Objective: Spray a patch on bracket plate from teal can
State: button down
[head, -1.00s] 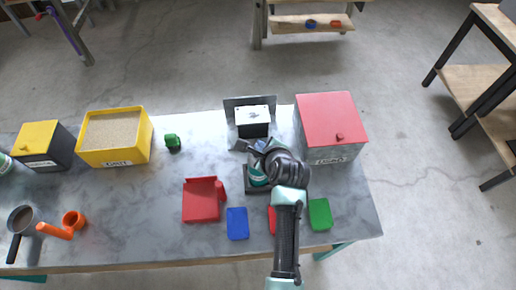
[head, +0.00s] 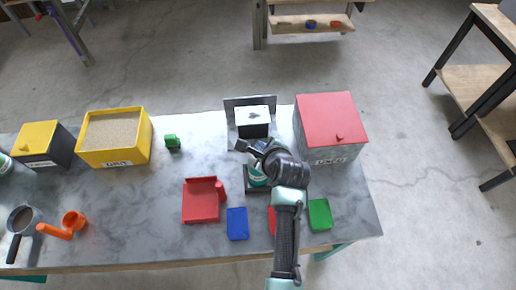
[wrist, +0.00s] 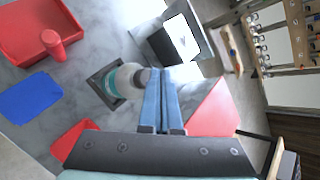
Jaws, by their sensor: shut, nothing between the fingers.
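The teal can (head: 257,177) stands in a dark square holder (head: 247,188), partly hidden by my arm in the head view. In the wrist view the can (wrist: 122,84) has a teal band and a pale top. My gripper (head: 242,146) is shut and empty, between the can and the bracket. In the wrist view its blue fingers (wrist: 160,76) overlap the can's top edge.
A red-lidded grey box (head: 330,120) stands right of the bracket. A yellow sand box (head: 146,135), a green piece (head: 172,141) and a yellow-lidded dark box (head: 37,137) lie left. A red tray (head: 201,203) and blue (head: 237,224) and green (head: 320,214) blocks sit near the front.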

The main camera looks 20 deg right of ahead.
jog(key=shift+f, duration=0.15)
dwell(0.4)
jog(key=shift+f, duration=0.35)
dwell(0.3)
jog(key=shift+r+p, duration=0.5)
jog(key=shift+p, duration=0.05)
notch_tip(320, 180, up, 6)
jog(key=p, duration=0.6)
dwell(0.4)
